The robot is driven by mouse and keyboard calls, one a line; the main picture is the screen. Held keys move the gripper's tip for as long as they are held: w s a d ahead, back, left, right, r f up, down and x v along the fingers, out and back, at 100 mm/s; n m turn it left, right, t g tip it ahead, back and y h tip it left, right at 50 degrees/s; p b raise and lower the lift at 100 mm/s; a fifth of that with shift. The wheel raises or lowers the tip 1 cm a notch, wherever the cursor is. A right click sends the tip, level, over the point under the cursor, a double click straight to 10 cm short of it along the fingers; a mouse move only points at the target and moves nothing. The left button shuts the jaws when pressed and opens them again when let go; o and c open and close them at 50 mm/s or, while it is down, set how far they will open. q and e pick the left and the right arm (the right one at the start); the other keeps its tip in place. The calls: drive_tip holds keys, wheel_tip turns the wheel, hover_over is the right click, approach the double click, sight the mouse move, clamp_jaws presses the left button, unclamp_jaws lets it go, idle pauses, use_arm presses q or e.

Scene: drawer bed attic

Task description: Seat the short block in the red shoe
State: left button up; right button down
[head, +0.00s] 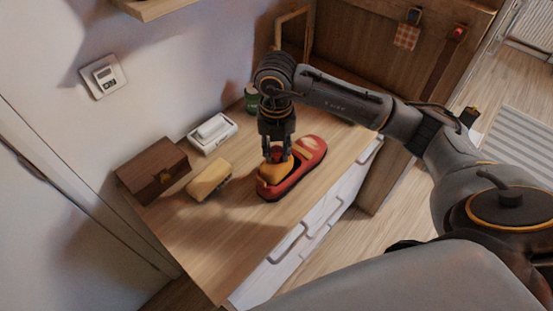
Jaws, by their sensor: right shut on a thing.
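The red shoe (292,181) lies on the wooden top of the drawer unit, with a pale patch near its far end. An orange-tan block (270,174), apparently the short block, is at the shoe's near-end opening. My right gripper (277,157) points down over the shoe and is shut on this block, around what looks like its red top part. The fingers partly hide the block, and I cannot tell how deep it sits. Another yellow-tan block (209,179) lies on the top to the left of the shoe. My left gripper is not in view.
A dark wooden box (153,171) and a white tray-like item (212,133) stand along the wall. A green can (252,98) is behind my gripper. The top's near part (215,240) is clear. White drawer fronts (310,237) lie below its right edge.

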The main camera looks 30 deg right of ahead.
sight(276, 159)
wheel_tip(276, 159, down, 4)
drive_tip(key=shift+r+p, duration=0.2)
drive_tip(key=shift+p, duration=0.35)
drive_tip(key=shift+f, duration=0.1)
drive_tip(key=shift+f+b, duration=0.2)
drive_tip(key=shift+b, duration=0.1)
drive_tip(key=c, duration=1.1)
unclamp_jaws()
drive_tip(key=shift+r, duration=0.25)
drive_tip(key=shift+w+r, duration=0.1)
drive_tip(key=shift+r, duration=0.2)
wheel_tip(276, 159, up, 11)
drive_tip(key=shift+r+b, duration=0.2)
drive_tip(key=shift+b, duration=0.65)
